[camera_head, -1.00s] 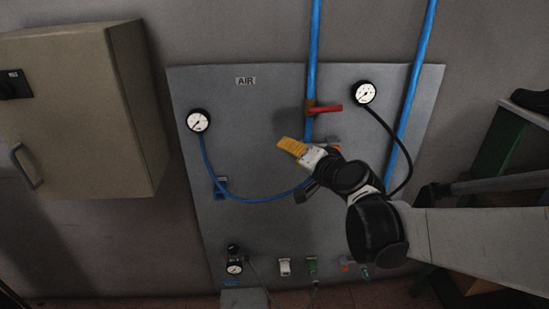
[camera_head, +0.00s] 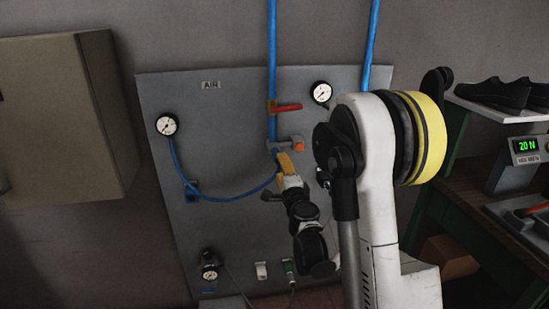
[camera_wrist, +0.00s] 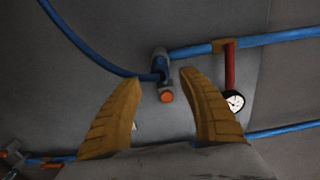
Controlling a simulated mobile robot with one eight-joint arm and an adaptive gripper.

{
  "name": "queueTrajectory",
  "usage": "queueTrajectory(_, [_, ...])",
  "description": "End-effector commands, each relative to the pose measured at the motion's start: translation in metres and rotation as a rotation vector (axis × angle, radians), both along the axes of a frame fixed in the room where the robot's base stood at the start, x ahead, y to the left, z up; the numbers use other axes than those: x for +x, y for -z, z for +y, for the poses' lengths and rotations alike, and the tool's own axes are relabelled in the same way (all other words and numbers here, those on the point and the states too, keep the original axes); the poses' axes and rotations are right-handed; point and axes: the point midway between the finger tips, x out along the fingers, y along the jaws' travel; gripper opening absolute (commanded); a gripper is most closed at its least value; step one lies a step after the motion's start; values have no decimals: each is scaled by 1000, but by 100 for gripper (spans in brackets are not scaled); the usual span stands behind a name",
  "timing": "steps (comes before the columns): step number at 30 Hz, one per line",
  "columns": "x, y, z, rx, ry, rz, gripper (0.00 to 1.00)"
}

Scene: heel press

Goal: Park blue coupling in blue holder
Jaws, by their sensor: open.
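The blue coupling (camera_wrist: 157,75) sits at the end of the blue hose (camera_wrist: 95,50), against the grey outlet body with an orange button (camera_wrist: 167,97). My gripper (camera_wrist: 162,77) has yellow fingers, open. In the wrist view the fingertips show on either side of the coupling; whether they reach around it I cannot tell. In the head view my gripper (camera_head: 286,160) is just below the outlet with its orange button (camera_head: 298,145) and largely hides the coupling. The blue holder (camera_head: 192,190) is on the panel, lower left, behind the hanging hose (camera_head: 215,200).
A red valve lever (camera_head: 288,107) sticks out above the outlet. A beige cabinet (camera_head: 60,120) stands at left. A bench (camera_head: 480,200) with a display is at right.

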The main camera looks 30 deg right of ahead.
Motion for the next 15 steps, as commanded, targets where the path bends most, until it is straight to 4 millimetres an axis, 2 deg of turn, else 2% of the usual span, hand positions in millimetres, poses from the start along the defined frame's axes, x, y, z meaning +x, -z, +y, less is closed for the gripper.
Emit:
queueTrajectory(8, [13,-1,-3,-1,-1,1,48])
queueTrajectory(15, [46,-2,-12,-1,0,2,48])
